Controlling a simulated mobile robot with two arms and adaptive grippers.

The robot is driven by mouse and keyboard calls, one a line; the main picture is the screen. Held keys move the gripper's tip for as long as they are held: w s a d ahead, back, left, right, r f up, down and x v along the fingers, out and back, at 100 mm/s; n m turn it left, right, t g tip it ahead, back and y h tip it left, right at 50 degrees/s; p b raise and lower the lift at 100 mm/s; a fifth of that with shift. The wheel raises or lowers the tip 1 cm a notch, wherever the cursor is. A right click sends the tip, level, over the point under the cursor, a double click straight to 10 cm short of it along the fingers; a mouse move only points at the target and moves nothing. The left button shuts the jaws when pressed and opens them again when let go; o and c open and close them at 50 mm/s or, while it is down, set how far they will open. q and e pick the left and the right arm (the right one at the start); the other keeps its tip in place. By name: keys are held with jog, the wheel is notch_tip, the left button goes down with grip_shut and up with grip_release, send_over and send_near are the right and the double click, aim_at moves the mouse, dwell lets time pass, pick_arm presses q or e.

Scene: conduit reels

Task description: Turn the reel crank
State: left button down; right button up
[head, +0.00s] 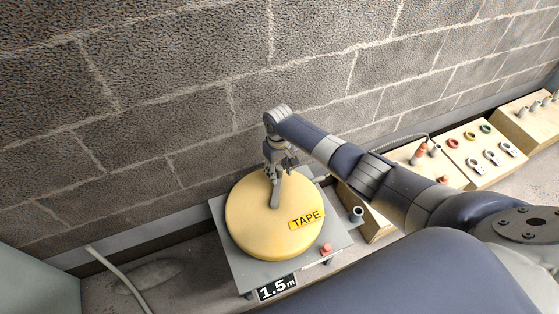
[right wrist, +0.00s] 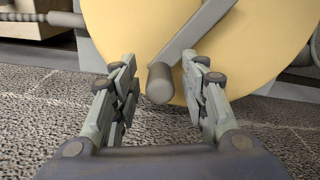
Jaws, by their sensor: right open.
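The yellow reel (head: 255,225), labelled TAPE, lies face up on a grey base marked 1.5m. Its grey crank arm (head: 275,193) runs across the face toward the wall side. In the right wrist view the reel (right wrist: 130,28) fills the top, and the crank's round handle (right wrist: 160,84) sits between the open fingers of my right gripper (right wrist: 163,92). The fingers stand apart from the handle on both sides. In the head view my right gripper (head: 278,165) is over the reel's wall-side edge and partly hides the crank. My left gripper is not in view.
A block wall (head: 160,110) rises close behind the reel. A red knob (head: 326,249) and a dark post (head: 356,214) are by the base's right side. Wooden boards with coloured rings (head: 470,150) stand at the right. A pale hose (head: 118,275) lies at the left.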

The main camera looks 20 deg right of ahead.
notch_tip(320, 180, up, 11)
jog(key=shift+r, duration=0.15)
dwell(0.6)
